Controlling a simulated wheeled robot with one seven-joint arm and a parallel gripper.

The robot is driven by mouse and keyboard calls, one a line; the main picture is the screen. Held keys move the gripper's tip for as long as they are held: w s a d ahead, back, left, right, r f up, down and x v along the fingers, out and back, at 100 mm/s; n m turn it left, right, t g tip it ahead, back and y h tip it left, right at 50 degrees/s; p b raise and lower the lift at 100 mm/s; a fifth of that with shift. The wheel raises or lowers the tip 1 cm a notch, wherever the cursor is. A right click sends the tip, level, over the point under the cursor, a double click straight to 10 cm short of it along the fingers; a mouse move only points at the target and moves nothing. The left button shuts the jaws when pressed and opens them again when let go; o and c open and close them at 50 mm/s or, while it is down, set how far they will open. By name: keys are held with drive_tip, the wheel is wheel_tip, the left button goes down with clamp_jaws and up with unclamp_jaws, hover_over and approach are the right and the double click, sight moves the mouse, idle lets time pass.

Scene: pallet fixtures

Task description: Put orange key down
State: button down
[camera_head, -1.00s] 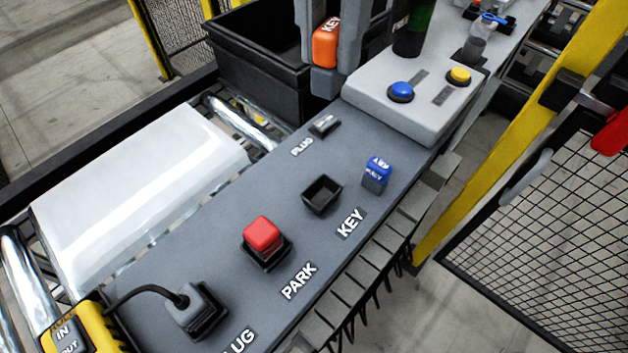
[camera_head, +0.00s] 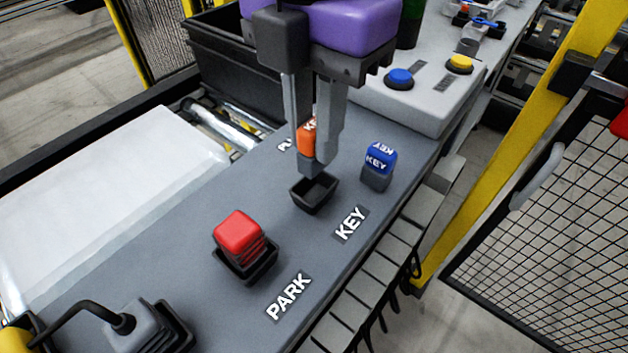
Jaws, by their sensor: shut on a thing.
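The orange key (camera_head: 306,137) has an orange top with white lettering and a grey lower part. My gripper (camera_head: 317,150) is shut on it, with one finger on each side, partly hiding it. The key is upright, just above or at the back edge of the black square socket (camera_head: 315,194) beside the KEY label (camera_head: 350,224). I cannot tell whether its lower end touches the socket. The blue key (camera_head: 379,160) stands upright on the grey panel, right of the socket and apart from it.
A red block (camera_head: 240,234) sits in a holder beside the PARK label (camera_head: 288,297). A box with blue and yellow buttons (camera_head: 430,98) stands behind. The panel (camera_head: 385,205) is clear between labels and keys.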

sight(314, 167)
drive_tip(key=shift+f+b, duration=1.25)
drive_tip(key=shift+f, duration=1.4)
drive_tip(key=shift+f, duration=0.1)
drive_tip(key=shift+f, duration=0.15)
drive_tip(key=c, duration=1.3)
unclamp_jaws()
drive_tip(key=shift+r, duration=0.2)
wheel_tip(314, 167, up, 12)
drive_tip(key=shift+r+p, duration=0.1)
drive_tip(key=shift+p, duration=0.45)
